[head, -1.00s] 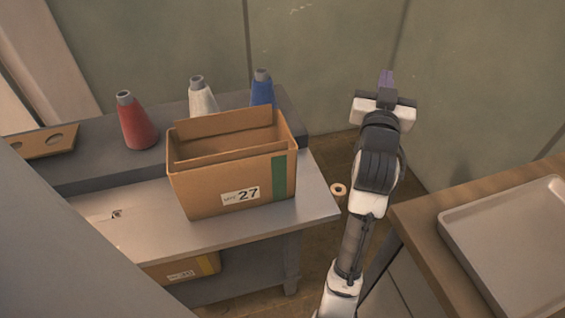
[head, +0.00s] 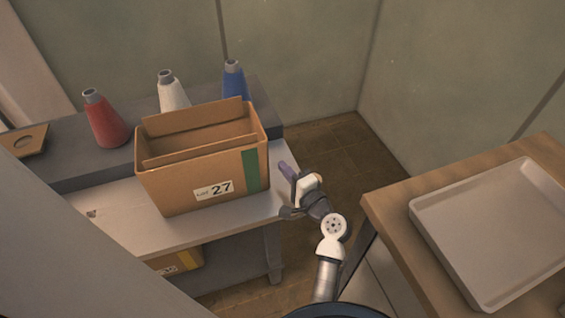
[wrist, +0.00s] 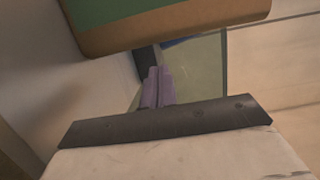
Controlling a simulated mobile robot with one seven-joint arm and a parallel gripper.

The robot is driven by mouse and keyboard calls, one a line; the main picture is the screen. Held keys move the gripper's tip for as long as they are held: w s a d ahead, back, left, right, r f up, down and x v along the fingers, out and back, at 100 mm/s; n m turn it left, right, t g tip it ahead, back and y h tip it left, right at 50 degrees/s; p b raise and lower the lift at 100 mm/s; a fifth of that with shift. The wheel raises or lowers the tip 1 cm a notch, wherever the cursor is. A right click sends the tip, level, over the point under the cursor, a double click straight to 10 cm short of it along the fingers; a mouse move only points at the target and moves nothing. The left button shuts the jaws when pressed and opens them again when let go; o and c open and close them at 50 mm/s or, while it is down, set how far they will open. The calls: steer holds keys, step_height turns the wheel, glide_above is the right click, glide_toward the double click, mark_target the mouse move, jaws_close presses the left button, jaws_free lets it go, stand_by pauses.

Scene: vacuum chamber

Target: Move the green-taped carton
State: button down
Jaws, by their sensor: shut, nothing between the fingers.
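The green-taped carton (head: 180,181) is an open-topped brown cardboard box with a vertical green strip and a white label reading 27. It stands upright on the grey table, its flaps raised. My gripper (head: 285,170) is just right of the carton's taped end, apart from it in the head view, with its purple fingers shut and empty. In the wrist view the purple fingers (wrist: 157,88) are together, and part of the carton with green tape (wrist: 115,10) fills the top edge. The carton's inside floor is hidden.
Red (head: 104,121), white (head: 172,92) and blue (head: 234,82) cones stand on the raised shelf behind the carton. Another carton with yellow tape (head: 187,260) sits under the table. A wooden table with a grey tray (head: 490,225) is at right; bare floor lies between.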

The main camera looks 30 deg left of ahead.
steer(key=p+x, duration=0.2)
steer(key=x, duration=0.6)
steer(key=shift+d+r, duration=0.1)
steer(key=shift+w, duration=0.1)
steer(key=shift+a, duration=0.3)
